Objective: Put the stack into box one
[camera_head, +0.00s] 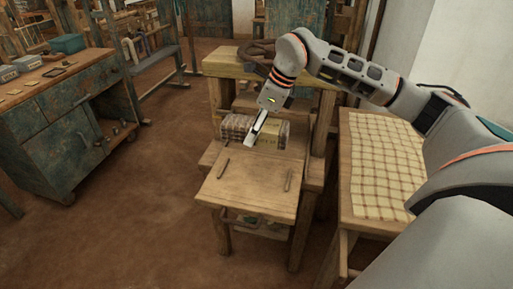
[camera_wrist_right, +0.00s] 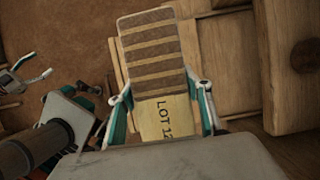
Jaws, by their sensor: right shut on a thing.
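The stack (camera_head: 268,133) is a bundle of brown and pale striped layers with a yellow wrap. In the right wrist view the stack (camera_wrist_right: 154,65) shows its banded top and the print "LOT 12", partly cut off. My right gripper (camera_head: 252,139) is shut on it, with a finger along each side. The stack is just behind the wooden seat; I cannot tell whether it touches the wood below. A gripper that appears to be my left one (camera_wrist_right: 34,75) shows at the left of the wrist view, its fingers apart and empty. No box is readable as box one.
A blue-green workbench (camera_head: 62,100) at left carries a teal bin (camera_head: 67,43) and small grey boxes (camera_head: 28,62). The wooden seat (camera_head: 247,183) holds two small sticks. A checked cloth (camera_head: 383,165) covers a table at right. Open floor (camera_head: 135,215) separates workbench and seat.

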